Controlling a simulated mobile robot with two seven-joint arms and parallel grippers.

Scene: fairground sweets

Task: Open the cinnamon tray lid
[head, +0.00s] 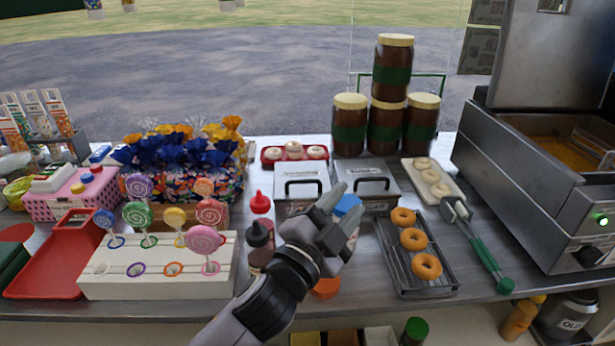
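Two lidded metal trays stand side by side at the back middle of the counter in the head view. The left tray (301,184) has a pale lid with a black handle. The right tray (369,186) is greyer and also has a black handle. Both lids look shut. Their small labels are too blurred to tell which is cinnamon. My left gripper (344,207) is in front of the trays, with its fingers apart and pointing up and to the right in the picture. No handle shows between them. It hides part of the trays' front. My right gripper is not in view.
Squeeze bottles (260,204) stand left of my gripper, and a blue cap (347,204) shows behind its fingers. Stacked jars (386,125) stand behind the trays; a fryer (520,190) is far right.

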